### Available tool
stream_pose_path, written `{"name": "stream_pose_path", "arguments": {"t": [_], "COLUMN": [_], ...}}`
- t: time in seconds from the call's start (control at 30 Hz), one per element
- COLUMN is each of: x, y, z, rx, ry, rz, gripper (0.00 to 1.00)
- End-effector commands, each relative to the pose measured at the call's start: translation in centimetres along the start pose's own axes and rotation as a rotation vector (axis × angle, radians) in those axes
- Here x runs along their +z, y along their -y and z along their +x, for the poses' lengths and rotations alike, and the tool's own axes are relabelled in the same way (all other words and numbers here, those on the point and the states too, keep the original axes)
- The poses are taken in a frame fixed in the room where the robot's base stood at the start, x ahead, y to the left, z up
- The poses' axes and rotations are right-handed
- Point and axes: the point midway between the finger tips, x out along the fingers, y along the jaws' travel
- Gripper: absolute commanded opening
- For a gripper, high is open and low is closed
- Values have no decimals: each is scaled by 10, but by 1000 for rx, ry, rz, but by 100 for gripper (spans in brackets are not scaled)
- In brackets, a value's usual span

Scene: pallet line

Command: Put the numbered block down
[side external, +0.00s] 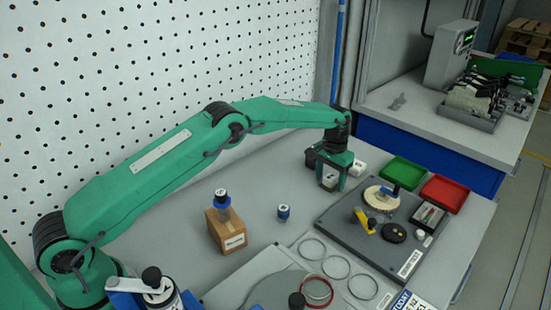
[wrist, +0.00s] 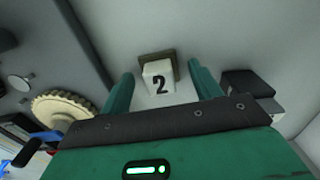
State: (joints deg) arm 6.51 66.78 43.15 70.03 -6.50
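The numbered block (wrist: 159,78) is white with a black 2 on its face, and a brown edge shows just behind it in the wrist view. In the side view the block (side external: 329,178) shows pale between the fingers, close to the grey table top. My gripper (wrist: 163,72) has one green finger on each side of the block, with a visible gap on both sides, so it is open around it. In the side view my gripper (side external: 332,182) points down at the table. Whether the block's underside touches the table cannot be told clearly.
A dark board (side external: 345,232) with a cream disc, a yellow piece and a black disc lies to the right. Green (side external: 402,172) and red (side external: 444,194) trays stand beyond it. A dark box (wrist: 247,83) is close beside the right finger. A cardboard box (side external: 226,232) stands left.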

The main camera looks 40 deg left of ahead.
Motion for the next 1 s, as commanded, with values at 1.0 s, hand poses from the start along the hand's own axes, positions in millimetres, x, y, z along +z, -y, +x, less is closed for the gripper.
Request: {"name": "stream_pose_path", "arguments": {"t": [1.0], "x": [-1], "y": [0], "z": [-81], "rx": [0], "ry": [-3], "rz": [0], "gripper": [63]}}
